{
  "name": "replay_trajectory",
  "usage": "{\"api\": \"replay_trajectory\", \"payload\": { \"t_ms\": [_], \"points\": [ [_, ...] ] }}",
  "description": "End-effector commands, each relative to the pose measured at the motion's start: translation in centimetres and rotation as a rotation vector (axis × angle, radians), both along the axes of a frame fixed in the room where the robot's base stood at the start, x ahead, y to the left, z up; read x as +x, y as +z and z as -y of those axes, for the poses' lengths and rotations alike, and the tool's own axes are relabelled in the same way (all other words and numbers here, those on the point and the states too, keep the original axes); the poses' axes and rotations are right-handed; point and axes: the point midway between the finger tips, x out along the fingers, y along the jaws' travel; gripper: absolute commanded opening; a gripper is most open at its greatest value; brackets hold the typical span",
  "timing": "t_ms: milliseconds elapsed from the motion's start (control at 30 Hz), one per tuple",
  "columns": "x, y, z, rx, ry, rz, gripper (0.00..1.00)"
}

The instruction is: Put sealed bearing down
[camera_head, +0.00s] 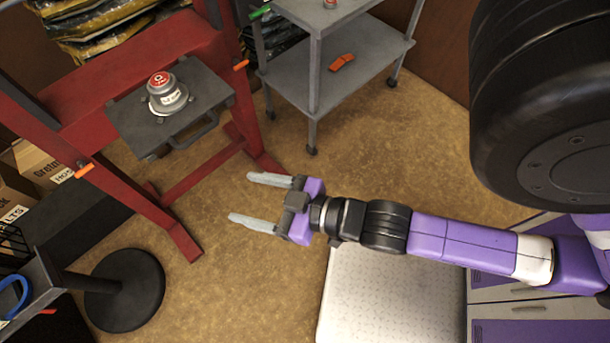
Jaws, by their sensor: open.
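A small silver round part with a red top and a white label, which looks like the sealed bearing (167,94), sits upright on the dark grey plate (131,122) of the red press frame (132,62). My gripper (250,199) is open and empty. It hangs over the brown floor, to the right of and below the bearing in the picture, well apart from it. Its two grey fingers point left.
A grey wheeled cart (352,75) with an orange item (342,62) stands at the top. A round black stool or base (124,290) is at the lower left. A white perforated top (391,300) lies below my arm. Open floor lies around my gripper.

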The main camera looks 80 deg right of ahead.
Motion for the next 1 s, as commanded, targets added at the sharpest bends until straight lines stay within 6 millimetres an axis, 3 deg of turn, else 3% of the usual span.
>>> {"api": "replay_trajectory", "payload": {
  "t_ms": [33, 100, 200, 333, 500, 1000],
  "points": [
    [-2.3, 0.2, -0.9, 0.006, 0.028, -0.014, 0.68],
    [-4.7, 1.0, -1.7, 0.012, 0.056, -0.016, 0.68],
    [-7.4, 2.2, -2.4, 0.017, 0.082, -0.018, 0.68],
    [-9.6, 3.5, -2.8, 0.019, 0.101, -0.018, 0.68],
    [-10.6, 4.2, -2.9, 0.019, 0.106, -0.017, 0.68],
    [-10.6, 4.2, -2.9, 0.019, 0.106, -0.016, 0.68]
  ]
}}
